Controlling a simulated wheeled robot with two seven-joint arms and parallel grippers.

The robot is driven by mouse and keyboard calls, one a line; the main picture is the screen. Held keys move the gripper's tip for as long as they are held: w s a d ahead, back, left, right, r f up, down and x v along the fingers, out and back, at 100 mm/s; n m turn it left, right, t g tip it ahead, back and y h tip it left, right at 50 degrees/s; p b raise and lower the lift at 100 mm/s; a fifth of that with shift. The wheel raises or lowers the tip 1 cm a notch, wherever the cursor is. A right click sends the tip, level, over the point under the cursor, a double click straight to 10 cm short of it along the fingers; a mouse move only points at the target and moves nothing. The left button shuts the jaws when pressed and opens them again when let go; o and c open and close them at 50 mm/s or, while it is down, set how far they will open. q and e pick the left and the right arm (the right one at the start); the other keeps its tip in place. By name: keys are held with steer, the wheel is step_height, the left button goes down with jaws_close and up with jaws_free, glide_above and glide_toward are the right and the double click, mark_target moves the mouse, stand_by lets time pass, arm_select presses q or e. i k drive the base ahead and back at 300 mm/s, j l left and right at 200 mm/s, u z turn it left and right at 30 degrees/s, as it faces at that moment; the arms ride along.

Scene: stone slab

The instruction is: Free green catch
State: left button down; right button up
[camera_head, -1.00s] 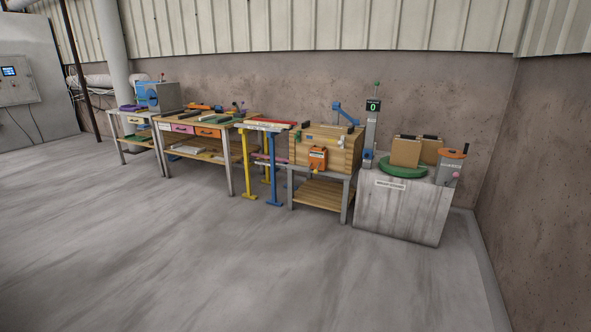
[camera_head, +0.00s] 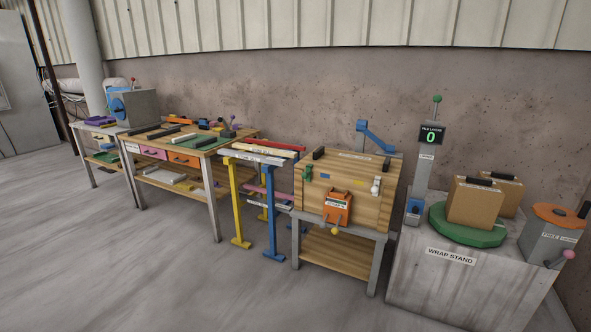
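A wooden chest (camera_head: 345,190) stands on a wood-and-metal stand, right of the middle of the view. A small green catch (camera_head: 308,173) is on the upper left of its front face. A white catch (camera_head: 376,186) is on the upper right of the same face. Whether either catch is fastened is too small to tell. An orange box (camera_head: 338,208) with a label and a yellow knob is on the lower front of the chest. Neither of my grippers is in view.
A stone wrap stand (camera_head: 440,285) with a green turntable (camera_head: 466,228) and brown boxes is at the right. Yellow and blue trestles (camera_head: 268,226) stand left of the chest. A workbench (camera_head: 217,215) is further left. The concrete floor in front is clear.

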mark_target(307, 175)
steer(key=i+z, duration=0.1)
steer(key=i, duration=0.45)
steer(key=i+j+z, duration=0.1)
steer(key=i, duration=0.5)
steer(key=i+j, duration=0.15)
steer(key=i, duration=0.4)
steer(key=i+j+z, duration=0.15)
steer(key=i, duration=0.4)
steer(key=i+j+z, duration=0.1)
steer(key=i, duration=0.45)
steer(key=i+j+z, duration=0.3)
steer(key=i, duration=0.2)
